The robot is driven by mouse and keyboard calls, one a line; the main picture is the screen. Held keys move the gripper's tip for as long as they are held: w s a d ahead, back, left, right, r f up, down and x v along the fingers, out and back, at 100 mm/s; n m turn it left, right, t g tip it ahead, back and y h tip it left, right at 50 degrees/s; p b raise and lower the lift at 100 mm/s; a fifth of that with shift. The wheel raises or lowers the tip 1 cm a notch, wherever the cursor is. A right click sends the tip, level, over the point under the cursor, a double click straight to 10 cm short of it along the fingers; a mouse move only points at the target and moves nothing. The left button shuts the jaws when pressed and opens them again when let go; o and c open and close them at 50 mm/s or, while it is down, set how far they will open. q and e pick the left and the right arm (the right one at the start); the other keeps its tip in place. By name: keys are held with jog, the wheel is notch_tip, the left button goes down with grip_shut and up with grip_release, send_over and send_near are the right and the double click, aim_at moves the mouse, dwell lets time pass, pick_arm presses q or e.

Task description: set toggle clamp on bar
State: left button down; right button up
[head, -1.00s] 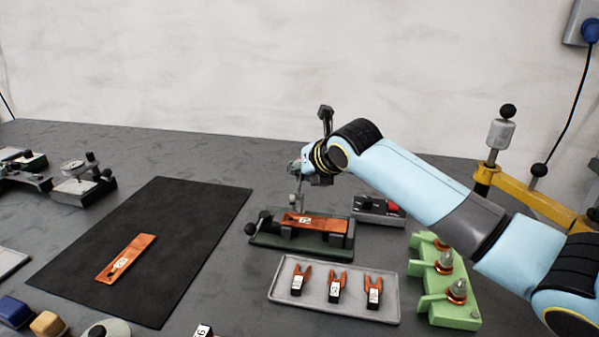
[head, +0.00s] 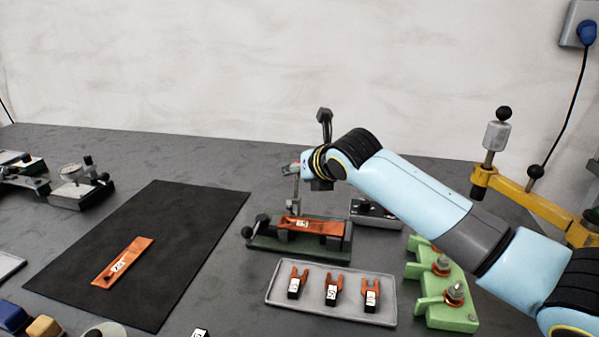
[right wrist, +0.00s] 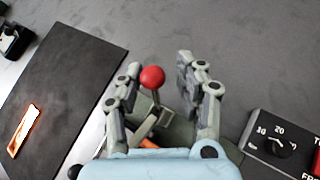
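The toggle clamp stands upright behind a green fixture (head: 262,243); its red ball handle (right wrist: 152,77) shows in the right wrist view. A copper bar (head: 320,227) with a white label lies across the fixture's dark blocks. My right gripper (right wrist: 160,72) is open, with one finger on each side of the red ball and visible gaps to it. In the head view my right gripper (head: 297,167) is at the top of the clamp and partly covers it. The clamp's lower arm is partly hidden by the gripper in the wrist view. My left gripper is not in view.
A grey tray (head: 283,310) with several copper forks lies in front of the fixture. A green stand (head: 436,315) with studs is to its right. A dial box (head: 374,212) sits behind right. A black mat (head: 190,225) carries another copper bar (head: 123,262).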

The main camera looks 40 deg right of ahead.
jog(key=shift+a, duration=0.15)
jog(key=v, duration=1.2)
jog(key=shift+w, duration=0.1)
jog(key=shift+c, duration=0.3)
